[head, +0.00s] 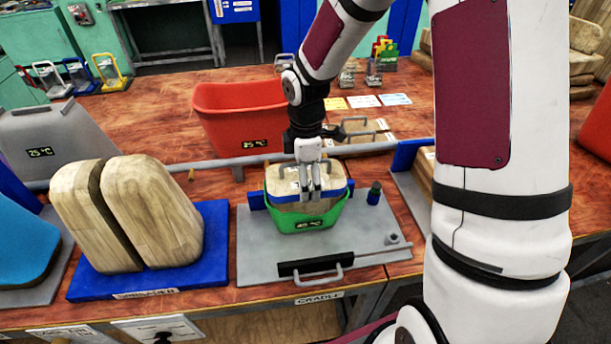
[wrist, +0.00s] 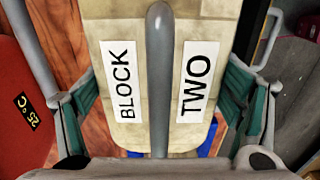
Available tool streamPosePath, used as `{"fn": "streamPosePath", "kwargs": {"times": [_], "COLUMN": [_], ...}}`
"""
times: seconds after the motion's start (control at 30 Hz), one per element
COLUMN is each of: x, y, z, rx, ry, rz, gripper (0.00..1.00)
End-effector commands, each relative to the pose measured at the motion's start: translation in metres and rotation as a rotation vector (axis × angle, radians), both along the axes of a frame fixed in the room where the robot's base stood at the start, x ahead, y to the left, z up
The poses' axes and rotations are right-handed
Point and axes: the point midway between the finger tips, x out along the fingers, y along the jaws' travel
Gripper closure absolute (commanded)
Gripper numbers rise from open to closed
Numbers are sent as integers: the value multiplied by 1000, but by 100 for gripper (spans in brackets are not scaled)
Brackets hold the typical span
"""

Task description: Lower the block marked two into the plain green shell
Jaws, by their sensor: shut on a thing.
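The block marked two (head: 275,186) is pale wood with a grey handle bar on top. In the wrist view the block (wrist: 124,60) shows labels reading BLOCK and TWO on either side of the bar (wrist: 158,75). My gripper (head: 310,192) is above the block, shut on its handle. The green shell (head: 305,222) stands on the grey cradle plate (head: 260,268) and has a small temperature display. The block is at the shell's mouth, its top about level with or above the rim. How deep it sits is hidden.
A red-orange bin (head: 222,118) stands behind. Two tall wooden blocks stand on a blue base (head: 215,250) at left. A grey rail (head: 220,165) runs behind the cradle. A black bar with a handle (head: 318,266) lies in front, and a dark knob (head: 374,193) stands at right.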

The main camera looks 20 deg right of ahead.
Motion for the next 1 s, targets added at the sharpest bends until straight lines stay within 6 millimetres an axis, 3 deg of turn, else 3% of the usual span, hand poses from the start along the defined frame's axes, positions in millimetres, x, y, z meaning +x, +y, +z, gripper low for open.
{"fn": "streamPosePath", "kwargs": {"times": [0.53,0.57,0.6,0.63,1.0], "x": [0,0,0,0,0], "y": [0,0,0,0,0], "z": [-7,-7,-6,-6,-6], "rx": [0,0,0,0,0], "ry": [-1,-1,-1,-1,1], "rz": [0,0,0,0,0], "gripper": [76,13,4,0,0]}}
